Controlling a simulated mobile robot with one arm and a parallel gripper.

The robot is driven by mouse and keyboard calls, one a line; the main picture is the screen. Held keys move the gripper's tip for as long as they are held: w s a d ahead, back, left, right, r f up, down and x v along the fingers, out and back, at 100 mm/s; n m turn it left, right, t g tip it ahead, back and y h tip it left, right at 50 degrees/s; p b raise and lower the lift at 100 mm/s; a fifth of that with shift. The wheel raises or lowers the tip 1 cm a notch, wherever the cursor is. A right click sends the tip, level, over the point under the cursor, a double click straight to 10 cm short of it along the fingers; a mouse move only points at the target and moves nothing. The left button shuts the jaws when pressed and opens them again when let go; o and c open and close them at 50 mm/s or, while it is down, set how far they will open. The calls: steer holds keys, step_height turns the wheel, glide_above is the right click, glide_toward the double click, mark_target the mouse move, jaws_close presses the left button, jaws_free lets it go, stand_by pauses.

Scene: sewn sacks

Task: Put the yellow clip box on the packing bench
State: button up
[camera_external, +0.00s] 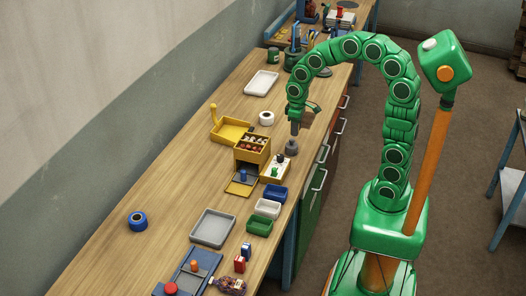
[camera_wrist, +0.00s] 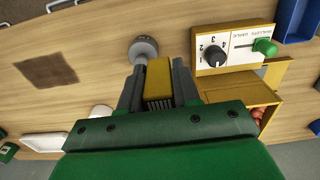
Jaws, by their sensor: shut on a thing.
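My gripper (camera_wrist: 158,84) is shut on a small yellow block (camera_wrist: 159,78), which looks like the yellow clip box; dark stripes show at its lower end. In the external view my gripper (camera_external: 294,130) points down over the wooden bench (camera_external: 165,185), close to its right edge, and the held block cannot be made out. A grey round-based knob-like item (camera_external: 291,148) stands just beside the gripper; it also shows in the wrist view (camera_wrist: 143,48). Whether the held block touches the bench top is unclear.
A yellow unit with a dial and green slider (camera_wrist: 236,50) is close to the right in the wrist view. A brown patch (camera_wrist: 47,70) on the bench is bare.

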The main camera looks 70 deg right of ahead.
steer(key=w+a+n, duration=0.1)
steer(key=a+n, duration=0.2)
steer(key=a, duration=0.8)
steer(key=s+a+n, duration=0.3)
steer(key=s+a, duration=0.1)
steer(key=a, duration=0.6)
steer(key=s+a+n, duration=0.4)
steer(key=a, duration=0.6)
steer(key=s+a+n, duration=0.3)
steer(key=s+a, duration=0.1)
steer(key=a, duration=0.7)
glide_above(254, 245)
steer(key=d, duration=0.1)
steer(key=f, duration=0.5)
steer(key=s+f, duration=0.1)
steer(key=f, duration=0.2)
steer(key=shift+f, duration=0.1)
steer(key=shift+w+a+f, duration=0.4)
steer(key=shift+w+f, duration=0.1)
steer(key=shift+f, duration=0.05)
steer(key=shift+w+a+f, duration=0.1)
steer(key=shift+f, duration=1.7)
